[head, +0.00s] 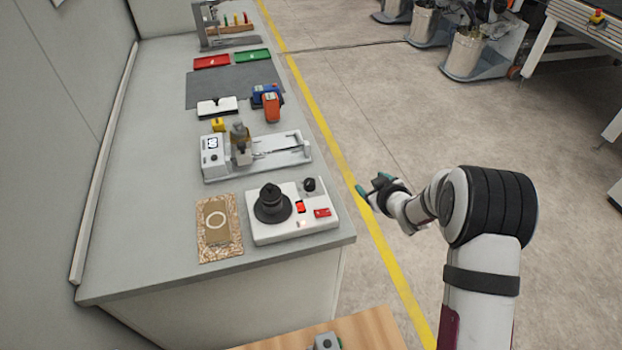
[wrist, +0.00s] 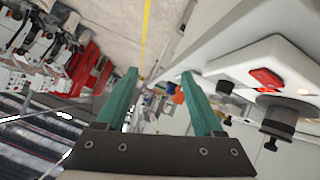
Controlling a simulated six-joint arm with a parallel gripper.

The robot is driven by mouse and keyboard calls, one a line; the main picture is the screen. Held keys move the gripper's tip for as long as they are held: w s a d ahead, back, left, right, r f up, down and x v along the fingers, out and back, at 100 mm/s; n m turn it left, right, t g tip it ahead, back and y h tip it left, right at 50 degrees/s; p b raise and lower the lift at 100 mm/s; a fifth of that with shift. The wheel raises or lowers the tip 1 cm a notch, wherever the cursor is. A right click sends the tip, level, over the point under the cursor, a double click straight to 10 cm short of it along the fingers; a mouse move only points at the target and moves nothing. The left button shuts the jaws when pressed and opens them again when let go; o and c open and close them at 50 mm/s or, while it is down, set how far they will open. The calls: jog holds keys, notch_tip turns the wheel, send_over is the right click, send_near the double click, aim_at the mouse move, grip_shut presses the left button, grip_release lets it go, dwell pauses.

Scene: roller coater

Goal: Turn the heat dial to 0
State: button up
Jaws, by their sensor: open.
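A white unit (head: 265,230) with a large black stepped round part (head: 272,203) stands near the front right corner of the bench. A small black knob (head: 309,185), which looks like the heat dial, sits at its back right; its setting is too small to read. My gripper (head: 370,189) is open and empty, with teal fingers, in the air right of the bench edge and apart from the knob. Its fingers (wrist: 158,76) are spread in the wrist view.
A red switch (head: 300,206) and a red label (head: 322,213) are on the unit's top. A tan board (head: 206,245) lies left of it. A white device with a small screen (head: 209,170) stands behind. The space between my gripper and the unit looks clear.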

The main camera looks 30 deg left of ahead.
aim_at(311, 182)
jog(key=s+a+r+g+y, duration=0.1)
jog(key=s+a+g+y, duration=0.3)
jog(key=s, duration=0.6)
jog(key=shift+t+y, duration=0.5)
jog(key=shift+t, duration=0.4)
jog(key=x, duration=1.4)
jog(key=shift+w+a+f, duration=0.2)
jog(key=shift+a+f, duration=0.05)
jog(key=shift+c, duration=0.3)
grip_shut()
